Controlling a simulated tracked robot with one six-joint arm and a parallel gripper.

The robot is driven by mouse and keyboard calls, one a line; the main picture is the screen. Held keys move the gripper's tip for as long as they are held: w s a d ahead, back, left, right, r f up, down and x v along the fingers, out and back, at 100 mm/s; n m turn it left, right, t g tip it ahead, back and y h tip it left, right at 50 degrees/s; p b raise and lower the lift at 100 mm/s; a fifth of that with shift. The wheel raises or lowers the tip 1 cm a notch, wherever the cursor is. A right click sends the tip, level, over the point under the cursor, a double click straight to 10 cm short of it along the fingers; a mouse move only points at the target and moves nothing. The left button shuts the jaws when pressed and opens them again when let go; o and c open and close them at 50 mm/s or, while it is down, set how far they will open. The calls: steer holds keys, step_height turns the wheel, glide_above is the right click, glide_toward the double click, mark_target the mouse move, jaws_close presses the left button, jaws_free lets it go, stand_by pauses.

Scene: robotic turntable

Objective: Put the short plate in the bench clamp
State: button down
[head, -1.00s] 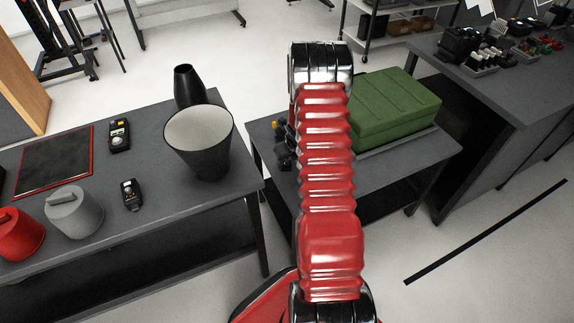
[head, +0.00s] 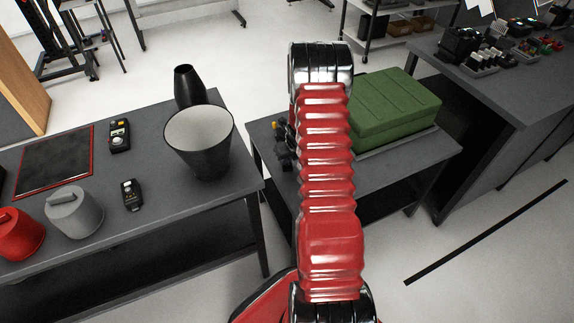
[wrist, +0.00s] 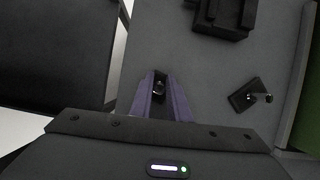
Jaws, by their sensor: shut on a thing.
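My gripper (wrist: 160,99) shows in the wrist view with its purple fingers closed around a small dark piece (wrist: 159,86). I take this piece for the short plate; it has a round, shiny spot, and its lower part is hidden between the fingers. A dark blocky fixture (wrist: 222,18) sits on the grey table ahead, at the top of the wrist view. A smaller black fixture with a light-tipped lever (wrist: 249,96) stands to the right of the fingers. I cannot tell which of the two is the bench clamp. In the head view my arm hides the gripper.
The grey table (head: 420,160) carries a green case (head: 392,110) on the right and small dark items (head: 284,145) left of my arm. A second table at left holds a large dark pot (head: 201,158). Bare tabletop lies between the fingers and the fixtures.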

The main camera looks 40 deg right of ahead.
step_height(320, 180, up, 10)
steer(key=shift+f, duration=0.2)
steer(key=shift+r, duration=0.15)
stand_by(0.4)
stand_by(0.6)
